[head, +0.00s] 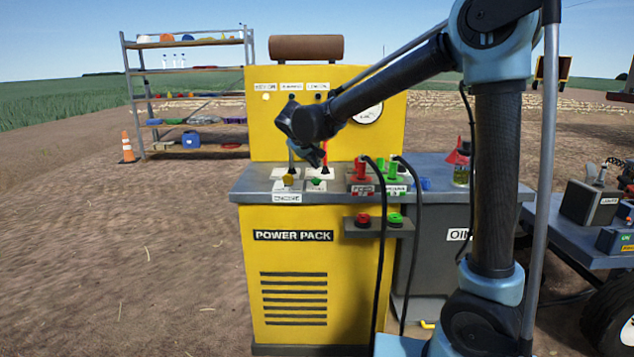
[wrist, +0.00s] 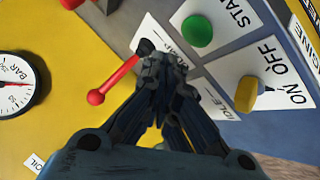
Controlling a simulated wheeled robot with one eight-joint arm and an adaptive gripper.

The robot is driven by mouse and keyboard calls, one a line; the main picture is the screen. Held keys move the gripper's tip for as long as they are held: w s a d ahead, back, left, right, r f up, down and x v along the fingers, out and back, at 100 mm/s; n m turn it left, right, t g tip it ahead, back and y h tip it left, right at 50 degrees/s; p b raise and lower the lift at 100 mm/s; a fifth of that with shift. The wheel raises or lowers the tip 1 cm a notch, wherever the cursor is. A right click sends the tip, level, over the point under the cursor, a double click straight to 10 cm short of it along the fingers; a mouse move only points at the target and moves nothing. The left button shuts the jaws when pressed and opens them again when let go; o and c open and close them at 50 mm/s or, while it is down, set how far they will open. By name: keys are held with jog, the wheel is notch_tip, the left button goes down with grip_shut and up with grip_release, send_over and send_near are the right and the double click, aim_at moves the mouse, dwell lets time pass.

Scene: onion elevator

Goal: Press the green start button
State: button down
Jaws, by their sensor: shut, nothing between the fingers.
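The green start button (wrist: 197,31) is a round cap on a white plate in the wrist view, its label partly cut off at the top edge. In the head view it is the small green spot (head: 317,184) on the grey ledge of the yellow power pack (head: 290,222). My gripper (wrist: 160,62) is shut and empty, its tips beside the button and apart from it in the wrist view. In the head view my gripper (head: 315,160) points down over the ledge, behind the button. I cannot tell its exact height above the ledge.
A yellow ON/OFF knob (wrist: 247,94) sits close to the button. A red-knobbed lever (wrist: 112,82) stands by the fingers on the other side. Red couplings (head: 361,172) and black hoses lie to the right in the head view. A pressure gauge (wrist: 17,85) is on the panel.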

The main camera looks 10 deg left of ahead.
jog(key=shift+f, duration=1.2)
jog(key=shift+f, duration=0.15)
dwell(0.6)
jog(key=shift+f, duration=0.2)
jog(key=shift+s+f, duration=0.1)
jog(key=shift+f, duration=0.5)
dwell(0.9)
jog(key=shift+r, duration=1)
jog(key=shift+r, duration=2.5)
